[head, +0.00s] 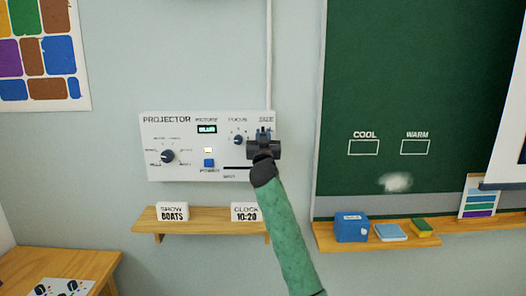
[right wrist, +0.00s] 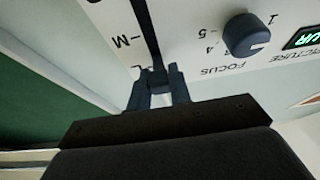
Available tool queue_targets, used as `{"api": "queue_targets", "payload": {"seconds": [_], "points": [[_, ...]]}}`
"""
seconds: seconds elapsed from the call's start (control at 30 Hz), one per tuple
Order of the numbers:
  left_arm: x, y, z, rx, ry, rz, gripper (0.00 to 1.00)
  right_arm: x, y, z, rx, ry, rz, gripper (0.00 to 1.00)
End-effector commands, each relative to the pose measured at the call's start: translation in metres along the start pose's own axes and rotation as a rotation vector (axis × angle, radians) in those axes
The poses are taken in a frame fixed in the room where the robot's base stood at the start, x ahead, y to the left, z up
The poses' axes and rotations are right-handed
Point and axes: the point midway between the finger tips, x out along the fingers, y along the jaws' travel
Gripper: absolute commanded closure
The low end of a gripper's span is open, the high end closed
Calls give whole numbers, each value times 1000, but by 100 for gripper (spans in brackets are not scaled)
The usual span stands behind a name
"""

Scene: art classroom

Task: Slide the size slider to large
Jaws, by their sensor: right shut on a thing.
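The white projector panel (head: 190,140) is on the wall, with the word SIZE at its upper right. My right gripper (head: 263,134) covers most of the size slider there. In the right wrist view, which shows the panel upside down, the dark slider slot (right wrist: 146,35) runs between the fingers, with M and L marks at its side. The right gripper (right wrist: 157,90) is shut on the slider knob (right wrist: 158,86), near the L mark. The fingers hide part of the L, so its exact alignment is unclear. My left gripper is not in view.
The focus knob (head: 238,139) is just left of my right gripper; another knob (head: 168,156) and a blue power button (head: 209,163) are farther left. Below is a wooden shelf (head: 200,222) with two signs. A green chalkboard (head: 425,60) is on the right.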

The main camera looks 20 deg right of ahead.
Motion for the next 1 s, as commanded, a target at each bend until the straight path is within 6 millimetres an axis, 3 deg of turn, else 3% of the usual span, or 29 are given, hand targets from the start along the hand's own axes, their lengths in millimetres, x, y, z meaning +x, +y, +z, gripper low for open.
{"api": "queue_targets", "payload": {"seconds": [0.13, 0.47, 0.5, 0.57, 1.0], "points": [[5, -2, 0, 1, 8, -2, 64, 7, 0, -17, 0, 0, 0, 100], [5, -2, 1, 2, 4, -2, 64, 9, 0, -22, -1, 3, 0, 100], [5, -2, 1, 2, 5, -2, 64, 9, 0, -22, -1, 4, 0, 72], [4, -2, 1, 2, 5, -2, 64, 9, 0, -22, -1, 4, 0, 60], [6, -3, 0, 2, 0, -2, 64, 0, 0, -16, 0, -1, -1, 58]]}}
